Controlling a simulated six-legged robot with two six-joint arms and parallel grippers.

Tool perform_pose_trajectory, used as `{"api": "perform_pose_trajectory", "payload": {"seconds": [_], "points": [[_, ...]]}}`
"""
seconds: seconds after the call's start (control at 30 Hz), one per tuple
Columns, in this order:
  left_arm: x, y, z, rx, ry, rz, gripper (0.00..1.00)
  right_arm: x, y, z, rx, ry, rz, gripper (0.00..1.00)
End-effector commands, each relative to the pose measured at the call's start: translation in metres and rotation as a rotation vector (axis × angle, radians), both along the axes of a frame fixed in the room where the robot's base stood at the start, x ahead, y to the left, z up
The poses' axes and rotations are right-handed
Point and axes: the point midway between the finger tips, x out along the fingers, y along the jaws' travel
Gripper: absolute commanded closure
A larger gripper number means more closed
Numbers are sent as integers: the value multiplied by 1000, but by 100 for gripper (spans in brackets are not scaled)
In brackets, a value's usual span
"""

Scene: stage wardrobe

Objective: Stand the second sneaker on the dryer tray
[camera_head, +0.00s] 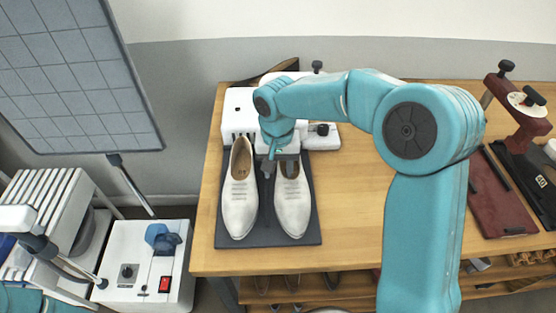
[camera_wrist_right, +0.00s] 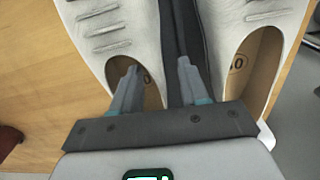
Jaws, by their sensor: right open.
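Two white lace-up shoes stand side by side on the dark dryer tray (camera_head: 228,241), toes toward me. The left shoe (camera_head: 239,205) and the right shoe (camera_head: 293,210) both rest on it with open tops. My right gripper (camera_head: 268,167) is over the heel end, between the shoes and partly over the right one. In the right wrist view, its open fingers (camera_wrist_right: 158,82) are apart; one is over a shoe's opening, the other beside the dark gap between the shoes. Whether they touch a shoe is unclear. My left gripper is not in view.
The white dryer body (camera_head: 238,110) stands behind the tray on the wooden table (camera_head: 350,215). A dark red press-like device (camera_head: 495,200) is at the right. A white box with a red switch (camera_head: 130,265) and a gridded panel (camera_head: 75,75) are at the left. Shelves lie below the table.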

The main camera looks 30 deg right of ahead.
Motion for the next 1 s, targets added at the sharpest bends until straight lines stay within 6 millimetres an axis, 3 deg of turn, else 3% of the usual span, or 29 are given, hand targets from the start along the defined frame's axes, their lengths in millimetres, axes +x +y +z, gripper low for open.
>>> {"api": "perform_pose_trajectory", "payload": {"seconds": [0.17, 0.6, 0.8, 1.0], "points": [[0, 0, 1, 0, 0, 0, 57, 2, 0, 24, 0, -8, 0, 56], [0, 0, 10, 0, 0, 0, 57, 2, 2, 135, 2, -5, 0, 56], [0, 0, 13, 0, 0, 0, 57, 2, 2, 159, 1, -3, 0, 56], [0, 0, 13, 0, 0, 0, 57, 1, 2, 163, 1, 0, 0, 56]]}}
